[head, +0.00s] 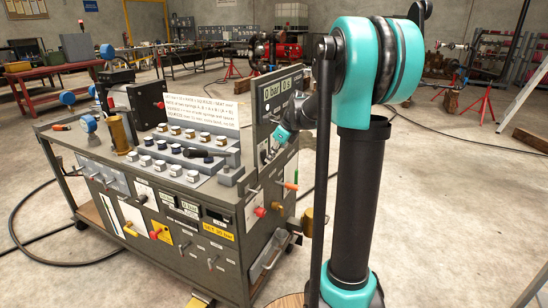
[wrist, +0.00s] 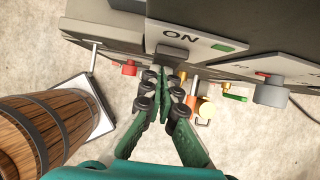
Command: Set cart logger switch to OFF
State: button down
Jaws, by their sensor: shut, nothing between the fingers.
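My gripper (wrist: 165,76) is shut and empty, its green fingers together in the wrist view. Its tips are close to a grey block just below a white plate (wrist: 205,42) marked ON with a green patch. I cannot tell whether the tips touch the block, or which switch this is. In the head view my gripper (head: 275,145) is in front of the upright panel (head: 278,95) at the right end of the cart (head: 170,225). No OFF marking or switch lever can be made out there, as the details are too small.
A red knob (wrist: 129,69), a grey knob (wrist: 270,92) and small coloured fittings stick out near my fingers in the wrist view. A wooden barrel (wrist: 45,130) is at the left.

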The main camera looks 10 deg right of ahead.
jog(key=shift+w+a+f+t+y, duration=0.2)
jog(key=shift+t+y, duration=0.1)
jog(key=shift+y, duration=0.1)
jog(key=shift+r, duration=0.15)
jog(key=shift+r, duration=0.7)
